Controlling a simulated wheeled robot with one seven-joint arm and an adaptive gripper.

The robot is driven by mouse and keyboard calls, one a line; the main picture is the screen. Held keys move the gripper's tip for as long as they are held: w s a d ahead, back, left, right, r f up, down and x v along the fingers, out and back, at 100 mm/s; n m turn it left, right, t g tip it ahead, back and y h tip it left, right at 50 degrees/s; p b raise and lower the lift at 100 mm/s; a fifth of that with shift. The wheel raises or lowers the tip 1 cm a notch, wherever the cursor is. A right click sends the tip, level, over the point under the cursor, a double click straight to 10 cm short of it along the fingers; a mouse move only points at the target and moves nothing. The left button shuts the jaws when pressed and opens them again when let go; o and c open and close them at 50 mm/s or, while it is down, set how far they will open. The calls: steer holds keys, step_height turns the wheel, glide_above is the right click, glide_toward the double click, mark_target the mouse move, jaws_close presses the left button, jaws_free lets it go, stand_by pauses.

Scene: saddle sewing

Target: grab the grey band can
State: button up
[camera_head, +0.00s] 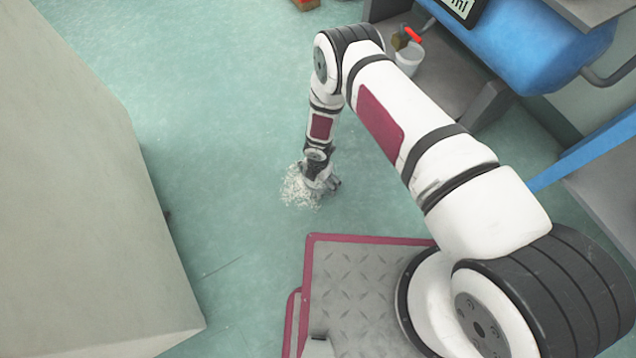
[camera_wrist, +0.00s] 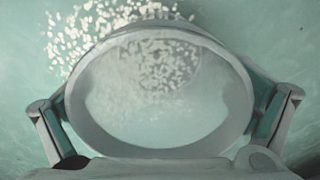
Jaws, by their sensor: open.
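In the wrist view, a large round thing with a wide grey band (camera_wrist: 232,85) fills the space between my fingers; it looks like the grey band can. Its middle looks see-through, with pale chips showing in it. My gripper (camera_wrist: 163,110) is open, with one finger at each side of the band; I cannot tell whether either finger touches it. In the head view, my gripper (camera_head: 322,181) points down close to the floor, beside a patch of pale chips. The can cannot be made out there.
Pale chips (camera_head: 297,188) lie scattered on the green floor. A large beige block (camera_head: 90,200) stands at the left. At the upper right are a blue machine (camera_head: 530,45) and a white bucket (camera_head: 409,60) with a red-handled thing. The floor left of my gripper is clear.

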steer(key=c, duration=1.2)
steer(key=shift+o, duration=0.2)
